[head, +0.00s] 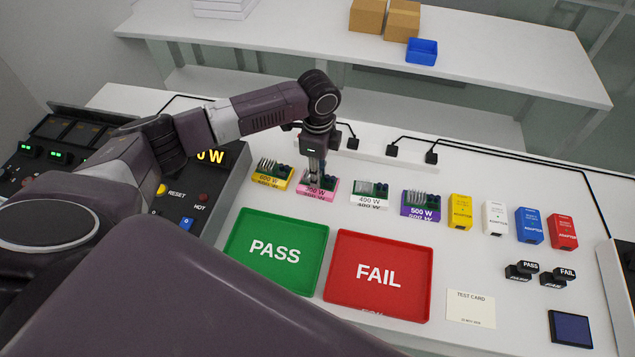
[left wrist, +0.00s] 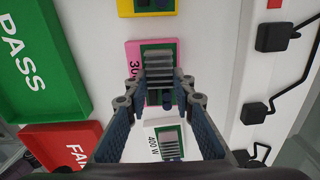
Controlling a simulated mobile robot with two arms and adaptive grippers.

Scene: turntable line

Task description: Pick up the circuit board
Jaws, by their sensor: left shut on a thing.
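A row of circuit boards on coloured bases stands on the white bench. The pink-based board (head: 329,186) is second from the left, and its pink base also shows in the left wrist view (left wrist: 132,52). My left gripper (head: 315,177) points down over it and is shut on its grey finned heat sink, as the left wrist view (left wrist: 160,88) shows. The pink base appears to rest on the bench. Beside it stand the yellow 600 W board (head: 270,180), the white 400 W board (head: 369,201) and the purple 500 W board (head: 420,211). My right gripper is not in view.
A green PASS tray (head: 245,222) and a red FAIL tray (head: 337,245) lie in front. Coloured adapters (head: 494,217), small PASS and FAIL blocks (head: 521,271) and a test card (head: 470,309) are to the right. Black plugs with cables (head: 391,151) run behind. A control console (head: 218,178) is left.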

